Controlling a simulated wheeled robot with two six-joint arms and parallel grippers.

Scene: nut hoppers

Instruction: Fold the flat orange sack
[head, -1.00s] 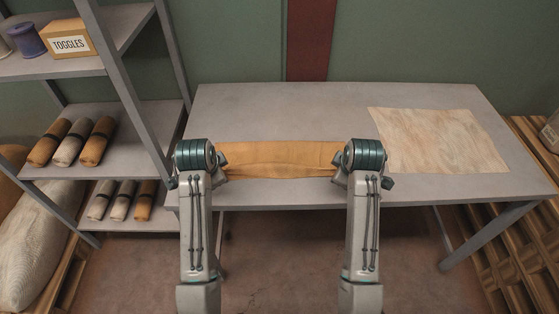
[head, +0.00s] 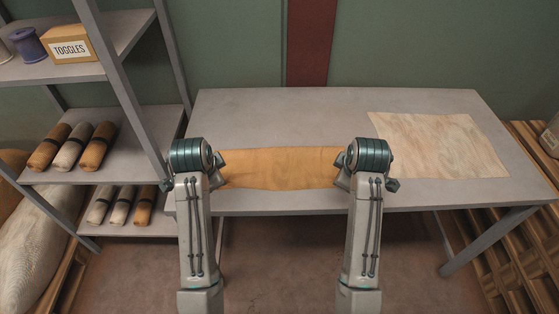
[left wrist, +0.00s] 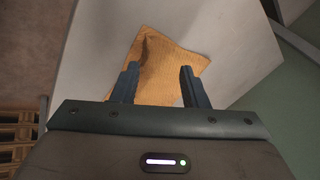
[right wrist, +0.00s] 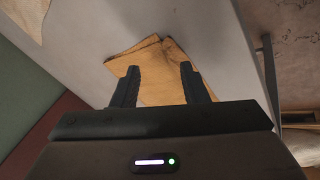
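The orange sack (head: 280,168) lies on the grey table as a wide, short strip near the front edge, between my two arms. It also shows in the left wrist view (left wrist: 165,52) and in the right wrist view (right wrist: 158,88), where overlapping layers and an uneven corner are visible. My left gripper (left wrist: 159,68) is open over the sack's left end. My right gripper (right wrist: 159,68) is open over its right end. Nothing shows clamped between either pair of fingers. In the head view my wrists hide the sack's ends, and I cannot tell whether the fingertips touch it.
A pale sack (head: 437,145) lies flat on the right of the table (head: 260,112). The table's back left is clear. A shelf rack (head: 48,168) with rolled, strapped sacks and a TOGGLES box (head: 72,46) stands close on the left. Wooden pallets stand at the right.

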